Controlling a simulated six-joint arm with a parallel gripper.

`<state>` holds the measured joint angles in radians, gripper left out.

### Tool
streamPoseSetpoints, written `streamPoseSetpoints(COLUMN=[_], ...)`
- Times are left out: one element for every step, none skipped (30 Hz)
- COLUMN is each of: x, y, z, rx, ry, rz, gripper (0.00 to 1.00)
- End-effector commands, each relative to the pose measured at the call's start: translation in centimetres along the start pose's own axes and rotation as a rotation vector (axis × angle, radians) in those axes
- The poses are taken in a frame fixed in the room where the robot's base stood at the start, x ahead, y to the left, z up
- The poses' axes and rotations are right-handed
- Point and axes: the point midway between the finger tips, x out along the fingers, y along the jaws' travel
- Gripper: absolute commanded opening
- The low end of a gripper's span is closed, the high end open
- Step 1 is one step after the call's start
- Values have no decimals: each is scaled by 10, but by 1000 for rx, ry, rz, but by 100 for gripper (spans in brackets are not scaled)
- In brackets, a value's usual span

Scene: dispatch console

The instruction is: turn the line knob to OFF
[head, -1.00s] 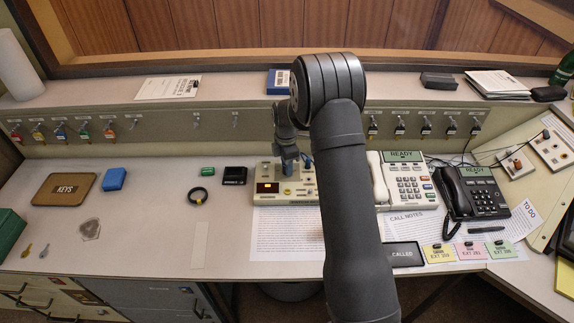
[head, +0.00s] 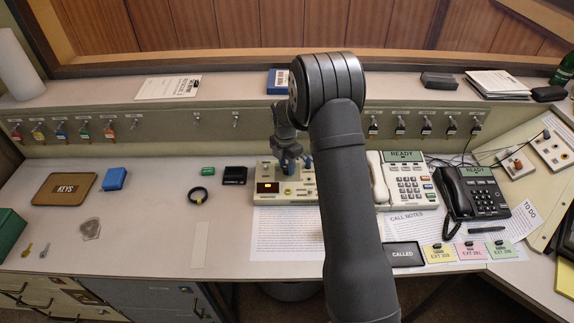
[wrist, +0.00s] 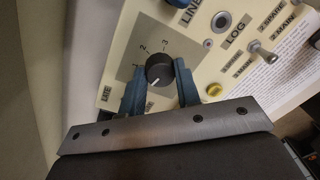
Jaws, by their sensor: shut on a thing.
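A round black knob (wrist: 158,74) with a white pointer mark sits on a cream panel (wrist: 121,60) in the wrist view. The mark points toward the lower left, and the numbers 2 and 3 are printed beyond the knob. The word LINE shows at the top edge, so I cannot tell for sure which control it names. My gripper (wrist: 160,84) has its blue fingers on both sides of the knob and is shut on it. In the head view my gripper (head: 292,163) is down at the console box (head: 268,199); the knob is hidden there.
On the same panel are a LOG socket (wrist: 221,21), a toggle switch (wrist: 262,52) and a yellow button (wrist: 213,90). The cream phone (head: 406,183) stands close on the right.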

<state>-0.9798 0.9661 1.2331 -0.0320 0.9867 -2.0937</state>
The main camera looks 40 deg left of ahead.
Motion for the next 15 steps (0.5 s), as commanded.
streamPoseSetpoints(x=[0,0,0,0,0,0,0,0,0,0,0,0,0,0,0], y=[0,0,0,0,0,0,0,0,0,0,0,0,0,0,0], z=[0,0,0,0,0,0,0,0,0,0,0,0,0,0,0], rx=[-1,-1,-1,-1,-1,-1,0,0,0,0,0,0,0,0,0], ry=[0,0,0,0,0,0,0,0,0,0,0,0,0,0,0], rz=[0,0,0,0,0,0,0,0,0,0,0,0,0,0,0], gripper=[7,7,7,7,7,7,36,42,50,52,52,52,52,52,52])
